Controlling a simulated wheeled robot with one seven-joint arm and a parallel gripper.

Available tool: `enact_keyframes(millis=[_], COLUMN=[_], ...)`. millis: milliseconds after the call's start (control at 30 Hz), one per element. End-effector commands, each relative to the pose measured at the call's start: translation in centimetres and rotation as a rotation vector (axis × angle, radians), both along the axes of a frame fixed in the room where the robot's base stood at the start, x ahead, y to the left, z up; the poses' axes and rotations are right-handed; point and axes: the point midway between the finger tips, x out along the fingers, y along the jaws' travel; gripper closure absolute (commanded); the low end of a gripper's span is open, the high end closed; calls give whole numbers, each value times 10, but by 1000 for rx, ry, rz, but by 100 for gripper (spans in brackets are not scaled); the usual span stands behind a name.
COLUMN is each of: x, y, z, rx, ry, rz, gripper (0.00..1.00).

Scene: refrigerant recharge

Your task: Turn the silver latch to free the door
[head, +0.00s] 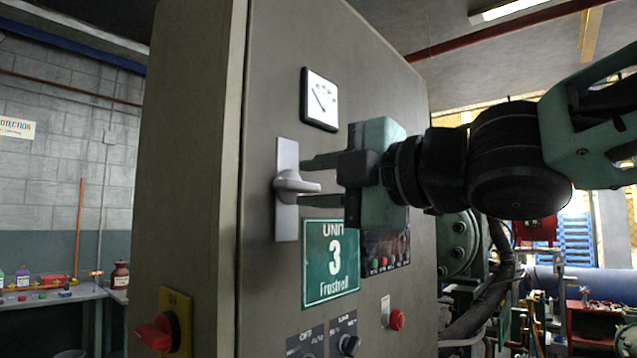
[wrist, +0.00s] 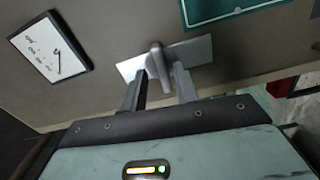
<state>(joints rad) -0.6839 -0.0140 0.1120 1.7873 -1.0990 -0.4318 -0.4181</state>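The silver latch (head: 297,184) is a lever handle on a pale metal plate (head: 286,225), fixed to the grey cabinet door (head: 270,100). Its lever points to the right in the head view. My gripper (head: 303,180) is in front of it, with one finger above the lever and one below. In the wrist view the latch (wrist: 157,60) stands between the tips of my gripper (wrist: 160,80). The fingers are apart, and a gap shows on both sides of the lever. I cannot tell whether either finger touches it. The door looks closed.
A gauge (head: 320,99) sits above the latch, and a green Unit 3 sign (head: 330,262) is below. Knobs and a red button (head: 397,319) are lower on the door. A red switch (head: 155,333) projects from the cabinet's left side. A bench (head: 55,298) stands at far left.

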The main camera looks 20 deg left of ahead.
Motion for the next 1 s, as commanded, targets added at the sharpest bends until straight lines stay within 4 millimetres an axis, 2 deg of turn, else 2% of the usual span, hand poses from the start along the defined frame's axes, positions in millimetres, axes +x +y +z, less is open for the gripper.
enact_keyframes(millis=[1000], x=[-33], y=[-81], z=[-1], rx=[-2], ry=[2], rz=[-1], gripper=[70])
